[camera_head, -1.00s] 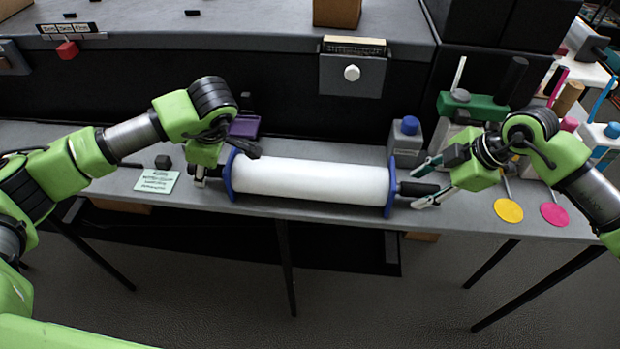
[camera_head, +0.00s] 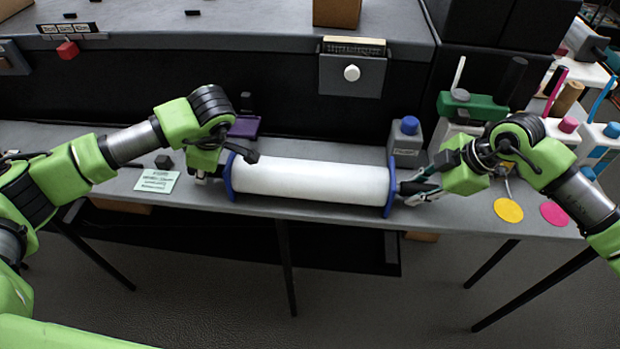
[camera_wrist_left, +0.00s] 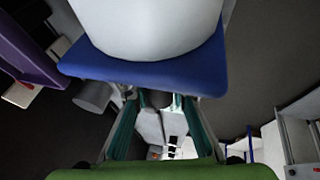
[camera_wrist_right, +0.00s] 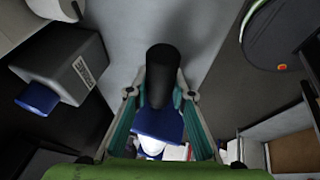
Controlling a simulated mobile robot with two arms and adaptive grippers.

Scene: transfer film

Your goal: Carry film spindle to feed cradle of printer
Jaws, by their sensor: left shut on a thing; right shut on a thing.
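The film spindle (camera_head: 312,182) is a white roll with a blue flange at each end and dark end shafts. It lies level along the grey table's front part. My left gripper (camera_head: 207,176) is shut on its left end, just outside the left flange (camera_head: 229,175); the blue flange also fills the upper left wrist view (camera_wrist_left: 145,70). My right gripper (camera_head: 418,189) is shut on the dark right shaft (camera_head: 408,188); the shaft stands between its fingers in the right wrist view (camera_wrist_right: 163,72). I cannot make out a feed cradle.
A grey bottle with a blue cap (camera_head: 405,140) stands behind the spindle's right end. A purple block (camera_head: 244,127) is behind its left end. A green note (camera_head: 157,181) lies at left. Yellow (camera_head: 508,210) and pink (camera_head: 554,213) discs lie at right. The dark machine (camera_head: 230,85) rises behind.

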